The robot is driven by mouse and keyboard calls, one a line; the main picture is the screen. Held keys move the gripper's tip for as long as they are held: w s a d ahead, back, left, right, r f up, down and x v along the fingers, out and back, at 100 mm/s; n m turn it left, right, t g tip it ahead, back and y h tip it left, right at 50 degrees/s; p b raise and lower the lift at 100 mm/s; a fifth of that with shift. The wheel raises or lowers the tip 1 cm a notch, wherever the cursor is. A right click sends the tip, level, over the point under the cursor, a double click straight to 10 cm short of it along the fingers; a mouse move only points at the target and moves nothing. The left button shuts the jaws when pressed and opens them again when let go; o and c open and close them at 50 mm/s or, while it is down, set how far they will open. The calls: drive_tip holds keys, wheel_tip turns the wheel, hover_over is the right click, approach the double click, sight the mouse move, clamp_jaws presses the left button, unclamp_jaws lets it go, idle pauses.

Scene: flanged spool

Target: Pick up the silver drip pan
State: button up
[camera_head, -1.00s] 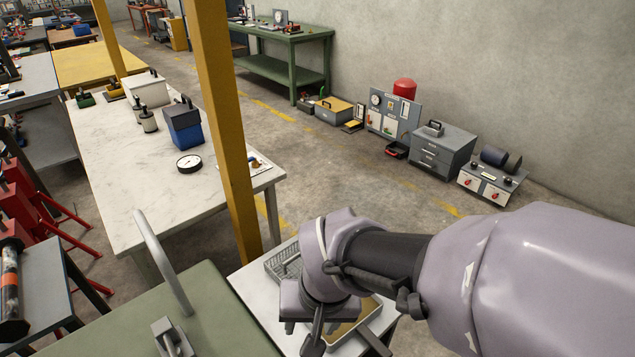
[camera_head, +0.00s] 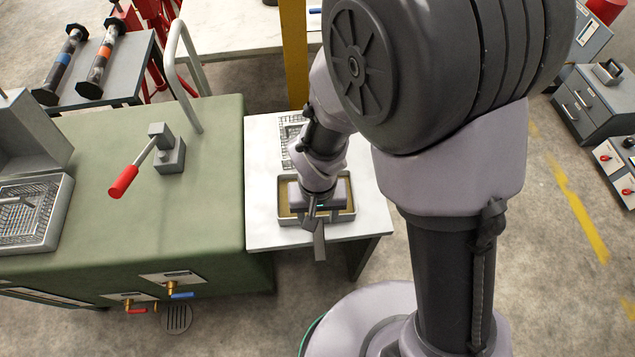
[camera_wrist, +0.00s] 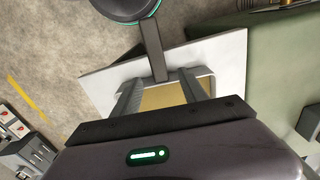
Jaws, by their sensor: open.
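The silver drip pan (camera_head: 347,216) is a shallow rectangular tray with a yellowish-brown inside. It sits on the small white table in the head view, partly hidden by my wrist. My gripper (camera_head: 313,208) is above the pan, pointing down. In the wrist view my gripper (camera_wrist: 160,76) is open, its two grey fingers apart with the pan (camera_wrist: 163,95) showing between and beyond them. A flat dark bar (camera_wrist: 151,45) runs from the pan's side past the table edge; I cannot tell whether it is a handle. Contact between fingers and pan cannot be told.
The white table (camera_head: 268,225) also bears a wire basket (camera_head: 289,135) behind the pan. A green bench (camera_head: 75,215) with a red-handled lever (camera_head: 140,168) and a curved rail (camera_head: 182,75) adjoins on the left. A yellow post (camera_head: 295,50) stands behind. Open floor lies to the right.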

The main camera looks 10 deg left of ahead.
wheel_tip(320, 180, down, 7)
drive_tip(key=b, duration=0.3)
drive_tip(key=shift+w, duration=0.15)
drive_tip(key=shift+r, duration=0.15)
drive_tip(key=shift+c, duration=0.4)
clamp_jaws()
idle(0.5)
